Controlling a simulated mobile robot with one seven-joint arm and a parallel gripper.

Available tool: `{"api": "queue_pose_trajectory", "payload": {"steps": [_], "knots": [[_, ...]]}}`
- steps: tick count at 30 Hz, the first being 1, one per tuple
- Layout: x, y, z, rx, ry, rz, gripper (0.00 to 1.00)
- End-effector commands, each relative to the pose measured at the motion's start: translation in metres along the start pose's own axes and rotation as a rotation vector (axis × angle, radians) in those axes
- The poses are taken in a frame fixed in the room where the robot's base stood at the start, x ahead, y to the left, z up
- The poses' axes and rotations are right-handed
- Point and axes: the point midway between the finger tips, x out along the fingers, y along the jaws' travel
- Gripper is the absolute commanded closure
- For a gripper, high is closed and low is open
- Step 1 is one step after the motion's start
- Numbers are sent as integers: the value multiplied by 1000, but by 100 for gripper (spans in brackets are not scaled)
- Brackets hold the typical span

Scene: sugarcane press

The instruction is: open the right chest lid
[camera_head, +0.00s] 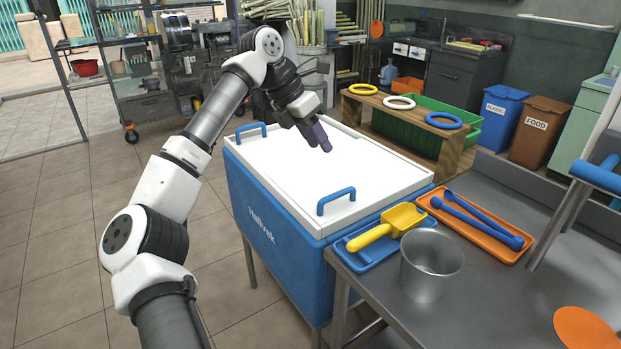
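A blue chest (275,235) with a white top stands in the middle of the view. Its white lid surface (300,185) lies flat and shut. One blue handle (337,200) is at the near right end of the top, and another blue handle (251,130) is at the far left end. My gripper (323,145) hangs above the far part of the white top, apart from both handles. Its fingers point down and to the right and hold nothing that I can see. They overlap from this angle, so their gap is unclear.
A wooden ring stand (455,155) is behind the chest. Tiled floor is clear at left.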

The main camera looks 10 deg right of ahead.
Motion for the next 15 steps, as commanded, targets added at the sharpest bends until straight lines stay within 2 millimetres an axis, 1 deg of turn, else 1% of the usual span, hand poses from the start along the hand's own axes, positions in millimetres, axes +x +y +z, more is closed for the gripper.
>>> {"api": "queue_pose_trajectory", "payload": {"steps": [2, 5, 8, 11, 15], "knots": [[2, 7, -7, -16, 48, 25, 64], [8, 10, -10, -21, 64, 31, 64], [21, 10, -11, -19, 64, 29, 64], [40, 10, -12, -18, 62, 26, 64], [71, 10, -13, -19, 61, 25, 64]]}}
